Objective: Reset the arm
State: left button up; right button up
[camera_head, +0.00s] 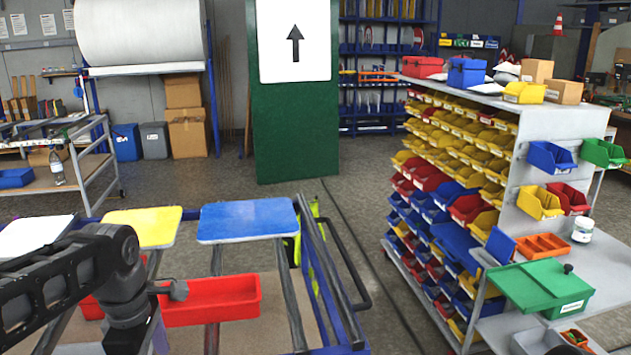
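My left arm (122,268) reaches in from the left edge, dark grey, over the near cart. A small grey part (178,290) sticks out at its right end, in front of a red bin. The fingers cannot be made out clearly, so whether the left gripper is open or shut is unclear. My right arm and gripper are not in view. A blue sign plate (247,220), a yellow sign plate (145,225) and a white plate (35,235) stand on posts at the cart. A white sign with a black up arrow (295,40) is on a green panel.
The blue-framed cart (335,290) holds a red bin (212,300) close to my arm. A shelf rack (560,120) with yellow, red and blue bins stands at right. A green-lidded box (543,287) sits on its ledge. Grey floor (345,215) lies open between them.

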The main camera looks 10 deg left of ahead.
pick_arm(q)
jog(key=w+d+f+m+h, duration=0.1)
jog(key=d+f+m, duration=0.5)
jog(key=f, duration=0.6)
jog(key=w+d+f+m+h, duration=0.1)
jog(key=d+f+m+h, duration=0.15)
jog(key=d+f, duration=0.75)
jog(key=s+d+f+m, duration=0.4)
jog(key=s+f, duration=0.3)
jog(key=f, duration=0.2)
jog(key=s+d+f+m, duration=0.4)
jog(key=s+f+m, duration=0.2)
jog(key=s+f, duration=0.2)
jog(key=shift+x, duration=1)
jog(key=shift+s+a, duration=0.1)
